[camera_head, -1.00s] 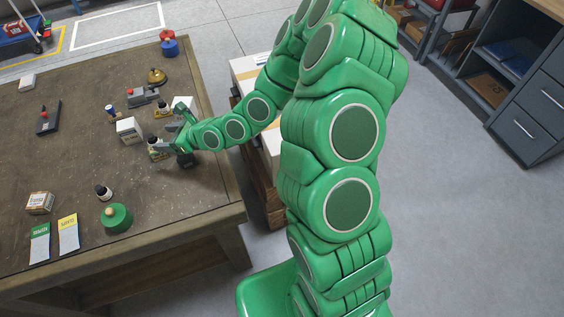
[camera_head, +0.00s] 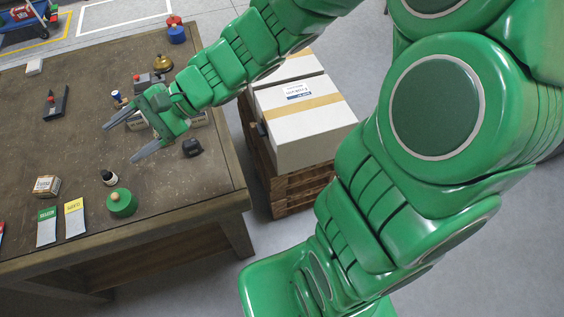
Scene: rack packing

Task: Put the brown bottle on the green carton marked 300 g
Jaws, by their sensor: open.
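My gripper (camera_head: 122,141) is open over the far right part of the workbench, with its two grey fingers spread toward the left and nothing between them. A small dark bottle with a white cap (camera_head: 109,178) stands on the bench, nearer the camera than the gripper. Its colour is too dark to call brown for sure. I cannot make out a green carton marked 300 g. My gripper and wrist hide most of the cluster of cartons and bottles behind them; only part of a white carton (camera_head: 137,121) shows there.
A black object (camera_head: 192,148) sits near the bench's right edge. A green round object (camera_head: 122,203), a small brown-and-white box (camera_head: 46,186) and two cards (camera_head: 74,218) lie at the front. A brass bell (camera_head: 162,63) stands behind. The left middle of the bench (camera_head: 50,140) is mostly bare.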

